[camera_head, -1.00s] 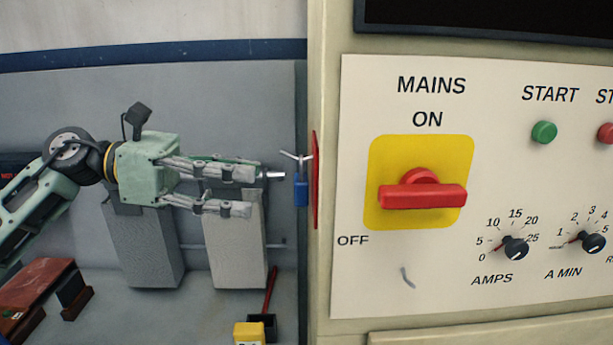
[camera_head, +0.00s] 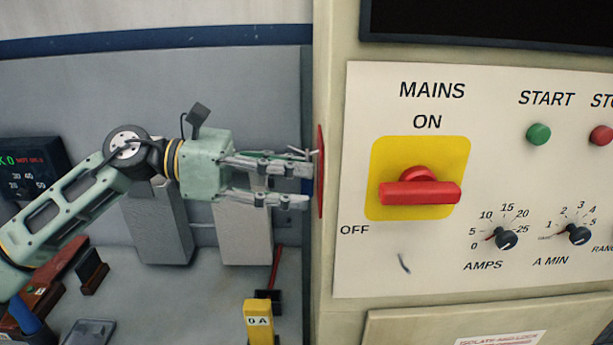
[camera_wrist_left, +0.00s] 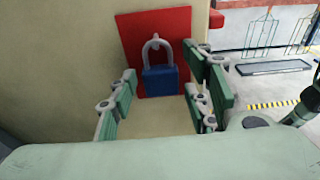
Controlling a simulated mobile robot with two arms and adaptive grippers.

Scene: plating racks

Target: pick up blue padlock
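The blue padlock (camera_wrist_left: 160,82) hangs by its grey shackle in front of a red plate (camera_wrist_left: 181,30) on the side of the beige cabinet. In the head view the padlock (camera_head: 307,186) is a small blue patch between the finger ends, partly hidden by them. The red plate (camera_head: 321,170) shows there edge-on. My left gripper (camera_head: 303,178) is open, with its fingers above and below the padlock. In the left wrist view my gripper's fingers (camera_wrist_left: 165,98) stand apart, one on each side of the padlock, with gaps visible. My right gripper is not in view.
The cabinet's front panel (camera_head: 365,275) with the red mains switch (camera_head: 420,190) and knobs is right of the gripper. Grey boxes (camera_head: 245,235) stand on the wall behind my arm. A yellow meter (camera_head: 258,322) stands below. The space left of the plate is open.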

